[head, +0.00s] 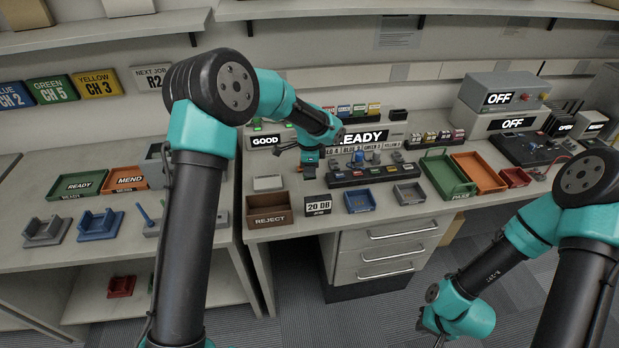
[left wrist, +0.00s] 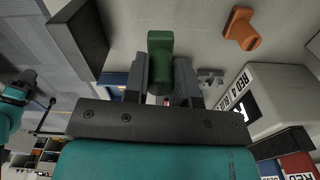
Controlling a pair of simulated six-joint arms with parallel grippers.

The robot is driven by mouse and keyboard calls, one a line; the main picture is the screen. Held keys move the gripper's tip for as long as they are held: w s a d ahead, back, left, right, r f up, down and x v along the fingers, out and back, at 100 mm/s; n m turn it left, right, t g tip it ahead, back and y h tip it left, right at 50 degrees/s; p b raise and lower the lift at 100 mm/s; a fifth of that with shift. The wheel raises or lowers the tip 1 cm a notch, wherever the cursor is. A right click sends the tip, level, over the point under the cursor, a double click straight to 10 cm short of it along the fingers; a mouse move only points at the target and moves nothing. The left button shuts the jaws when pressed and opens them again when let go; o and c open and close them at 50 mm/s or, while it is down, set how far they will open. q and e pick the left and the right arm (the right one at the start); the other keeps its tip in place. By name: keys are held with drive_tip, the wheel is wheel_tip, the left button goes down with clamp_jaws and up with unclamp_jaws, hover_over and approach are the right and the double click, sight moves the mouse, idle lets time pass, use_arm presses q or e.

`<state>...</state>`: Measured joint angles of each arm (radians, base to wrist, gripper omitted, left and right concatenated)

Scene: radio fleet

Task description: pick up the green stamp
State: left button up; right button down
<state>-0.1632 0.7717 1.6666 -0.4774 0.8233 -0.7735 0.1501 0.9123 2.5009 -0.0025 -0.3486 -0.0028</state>
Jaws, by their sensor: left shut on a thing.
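The green stamp (left wrist: 160,62) is upright between the two fingers of my left gripper (left wrist: 160,78) in the left wrist view, and the fingers are shut on it. In the head view my left gripper (head: 310,163) is low over the back bench, left of the READY sign. The stamp cannot be made out there. My right gripper (head: 436,325) hangs low in front of the bench at the bottom right. Its fingers are too small and turned to read.
An orange stamp (left wrist: 243,28) stands on the bench right of the green one. A brown REJECT box (head: 269,222), a 20 DB sign (head: 318,205) and a blue tray (head: 359,208) line the front edge. A green tray (head: 430,168) is further right.

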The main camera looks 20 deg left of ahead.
use_arm(q)
drive_tip(key=shift+r, duration=1.7)
drive_tip(key=o, duration=0.4)
drive_tip(key=shift+c, duration=1.3)
drive_tip(key=shift+o, duration=1)
drive_tip(key=shift+c, duration=0.9)
drive_tip(key=a, duration=0.5)
drive_tip(key=s+a+f, duration=0.1)
drive_tip(key=a, duration=0.9)
drive_tip(key=shift+s+f, duration=0.15)
drive_tip(key=shift+f, duration=0.05)
